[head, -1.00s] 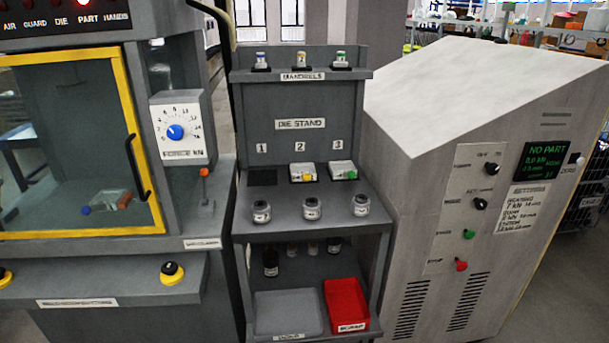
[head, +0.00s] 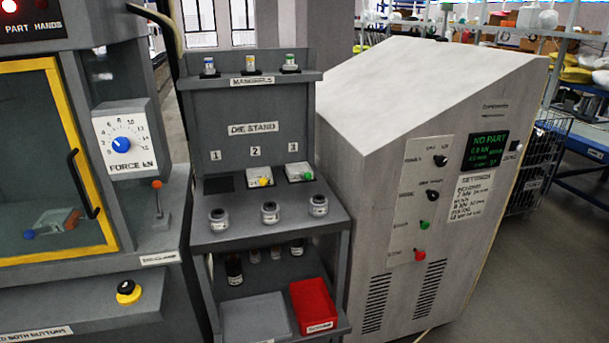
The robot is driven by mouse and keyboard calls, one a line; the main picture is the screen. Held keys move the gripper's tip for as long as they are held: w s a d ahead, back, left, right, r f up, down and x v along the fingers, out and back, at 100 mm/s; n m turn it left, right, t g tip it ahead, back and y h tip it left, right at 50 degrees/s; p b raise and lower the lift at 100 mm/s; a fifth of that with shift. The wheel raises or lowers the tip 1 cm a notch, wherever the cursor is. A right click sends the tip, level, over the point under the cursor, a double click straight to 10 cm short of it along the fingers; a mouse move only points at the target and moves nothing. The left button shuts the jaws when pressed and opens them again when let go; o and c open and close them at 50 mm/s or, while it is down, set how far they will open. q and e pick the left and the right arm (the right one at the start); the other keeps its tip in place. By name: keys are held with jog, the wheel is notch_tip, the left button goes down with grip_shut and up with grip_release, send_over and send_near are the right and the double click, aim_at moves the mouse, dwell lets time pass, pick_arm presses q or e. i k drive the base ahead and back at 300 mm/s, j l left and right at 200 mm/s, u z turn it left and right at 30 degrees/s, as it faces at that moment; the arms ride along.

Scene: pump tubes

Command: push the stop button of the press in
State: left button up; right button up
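The press's white and grey cabinet (head: 345,240) stands at the right in the head view. A dark screen (head: 486,150) beside the panel shows green text reading "NO PART". Neither of my grippers is in view.
A die stand (head: 240,150) with jars and a red bin (head: 312,305) stands left of the cabinet. Further left is a machine with a yellow-framed door (head: 84,130), a force dial (head: 122,144) and a yellow-black button (head: 128,292). Open floor (head: 530,270) lies at the right.

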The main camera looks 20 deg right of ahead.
aim_at(420, 256)
jog(key=z, duration=1.3)
